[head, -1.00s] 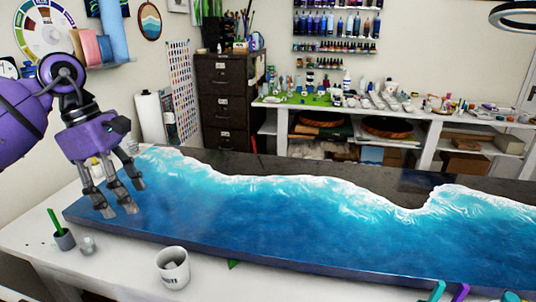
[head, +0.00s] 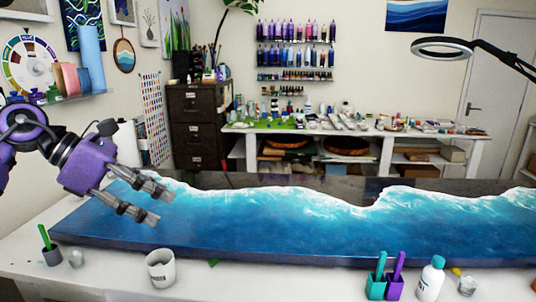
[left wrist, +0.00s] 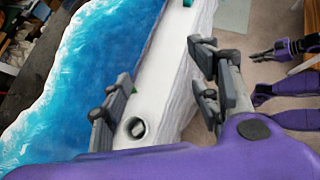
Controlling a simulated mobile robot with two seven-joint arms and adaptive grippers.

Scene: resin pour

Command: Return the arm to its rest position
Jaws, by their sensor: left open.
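My left gripper (head: 162,203) is open and empty. In the head view it points right, over the left end of the blue and white resin slab (head: 285,225). I see no contact with the slab. In the left wrist view, the open fingers (left wrist: 157,92) frame the table edge, with the slab (left wrist: 95,70) to the left. A dark gripper on a purple arm (left wrist: 300,45), apparently my right one, shows at the right edge of that view. Its finger opening is unclear, and it is not in the head view.
A white cup (head: 161,270) stands on the front of the table, left of the middle. Left of it is a grey pot with a green stick (head: 48,247). Teal (head: 377,280) and purple (head: 396,278) holders and a white bottle (head: 431,279) stand at front right.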

